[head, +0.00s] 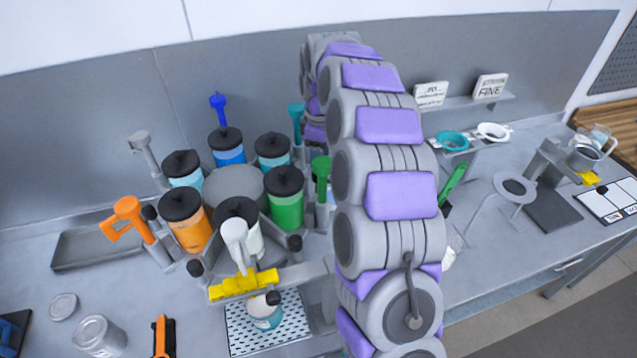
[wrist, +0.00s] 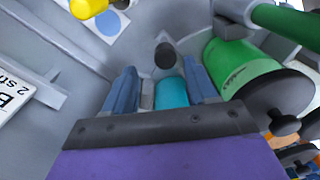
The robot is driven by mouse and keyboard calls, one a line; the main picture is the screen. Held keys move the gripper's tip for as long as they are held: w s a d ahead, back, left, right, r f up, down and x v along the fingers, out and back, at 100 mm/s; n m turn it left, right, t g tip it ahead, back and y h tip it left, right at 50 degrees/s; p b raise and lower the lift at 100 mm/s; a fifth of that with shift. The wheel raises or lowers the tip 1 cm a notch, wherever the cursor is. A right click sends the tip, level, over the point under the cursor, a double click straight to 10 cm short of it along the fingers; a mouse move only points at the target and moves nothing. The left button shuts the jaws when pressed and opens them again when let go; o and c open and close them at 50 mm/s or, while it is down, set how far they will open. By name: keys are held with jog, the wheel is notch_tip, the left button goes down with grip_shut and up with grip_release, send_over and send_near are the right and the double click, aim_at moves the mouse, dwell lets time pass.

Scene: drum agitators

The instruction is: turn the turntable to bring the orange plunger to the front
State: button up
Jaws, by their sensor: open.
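The turntable (head: 236,186) has a grey round hub ringed by several coloured, black-lidded drums. The orange plunger (head: 127,216) stands at the left of the ring, beside the orange drum (head: 192,232). A white plunger (head: 236,241) is at the front, above a yellow bracket (head: 245,284). My gripper (wrist: 161,88) is open in the wrist view; in the head view my arm hides it. A dark-tipped post (wrist: 165,55) and a teal cylinder (wrist: 171,92) show between and beyond its fingers. I cannot tell whether they touch. The green drum (wrist: 237,68) is right of the fingers.
Blue (head: 218,107), grey (head: 140,146), teal (head: 296,118) and green (head: 320,172) plungers stand around the ring. A small jar (head: 264,312) sits on a perforated plate (head: 236,334) in front. A metal can (head: 99,336) is at front left. A small shelf (head: 470,150) is right of my arm.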

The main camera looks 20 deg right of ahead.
aim_at(316, 182)
jog(key=f, duration=0.3)
jog(key=a+f, duration=0.1)
jog(key=f, duration=0.5)
jog(key=shift+a, duration=0.25)
jog(key=shift+d+f, duration=0.15)
jog(key=shift+f, duration=0.15)
jog(key=shift+d+f, duration=0.35)
jog(key=shift+d, duration=0.05)
jog(key=shift+c, duration=0.2)
jog(key=shift+a, duration=0.35)
jog(key=c, duration=0.5)
grip_shut()
